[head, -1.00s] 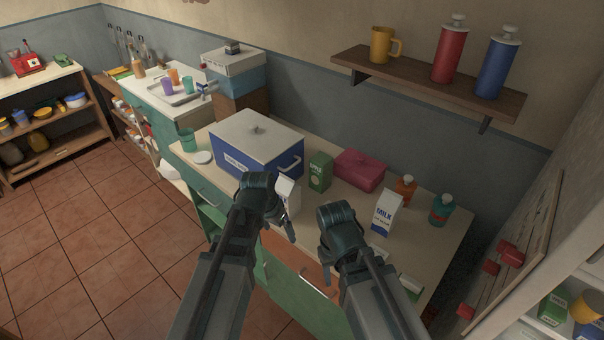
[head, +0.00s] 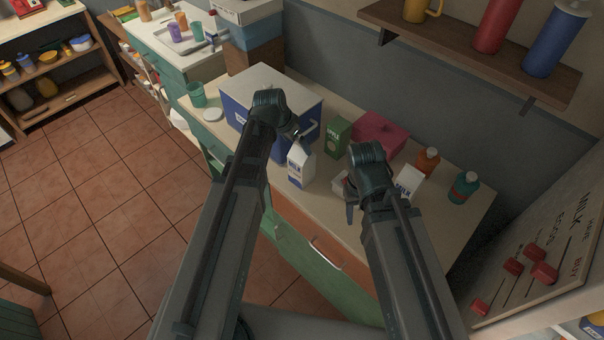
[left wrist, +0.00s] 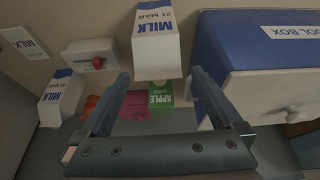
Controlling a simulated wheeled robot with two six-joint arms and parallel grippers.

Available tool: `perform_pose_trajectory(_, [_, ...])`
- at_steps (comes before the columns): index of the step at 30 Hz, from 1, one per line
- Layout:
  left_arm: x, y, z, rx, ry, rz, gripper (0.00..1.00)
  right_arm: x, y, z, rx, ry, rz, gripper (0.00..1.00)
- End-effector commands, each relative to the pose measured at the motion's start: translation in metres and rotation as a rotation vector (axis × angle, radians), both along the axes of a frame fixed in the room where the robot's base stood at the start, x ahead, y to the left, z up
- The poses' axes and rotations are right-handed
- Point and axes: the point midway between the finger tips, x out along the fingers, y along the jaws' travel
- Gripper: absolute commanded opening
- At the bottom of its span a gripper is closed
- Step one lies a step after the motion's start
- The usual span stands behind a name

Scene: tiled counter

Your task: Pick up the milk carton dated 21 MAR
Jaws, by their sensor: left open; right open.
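The milk carton dated 21 MAR (left wrist: 155,45) is white with a blue label and appears upside down in the left wrist view. In the head view this carton (head: 300,168) stands upright beside the cool box. My left gripper (left wrist: 160,88) is open, and the carton is ahead of its fingertips, roughly centred between them, not gripped. In the head view the left gripper (head: 298,135) is close to the carton's top. My right gripper (head: 350,208) is open and empty.
The blue cool box (head: 240,118) is left of the dated carton. A green apple juice carton (head: 337,135), a pink box (head: 380,132), an orange bottle (head: 427,161) and a teal bottle (head: 463,187) stand behind and right. A white item with a red knob (left wrist: 97,62) lies between the cartons.

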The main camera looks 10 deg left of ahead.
Motion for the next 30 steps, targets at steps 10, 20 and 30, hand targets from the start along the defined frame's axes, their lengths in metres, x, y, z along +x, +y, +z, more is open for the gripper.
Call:
perform_pose_trajectory(10, [0.017,-0.01,-0.051,0.0,0.0,0.0,1.0,0.0,0.0,-0.051,0.0,0.0,-0.002,0.5])
perform_pose_trajectory(20, [0.018,-0.012,-0.056,0.0,0.0,0.0,1.0,0.0,0.0,-0.056,0.0,0.0,-0.002,0.5])
perform_pose_trajectory(30, [0.024,-0.018,-0.095,0.0,0.0,0.0,1.0,0.0,0.0,-0.095,0.0,0.0,-0.002,0.5])
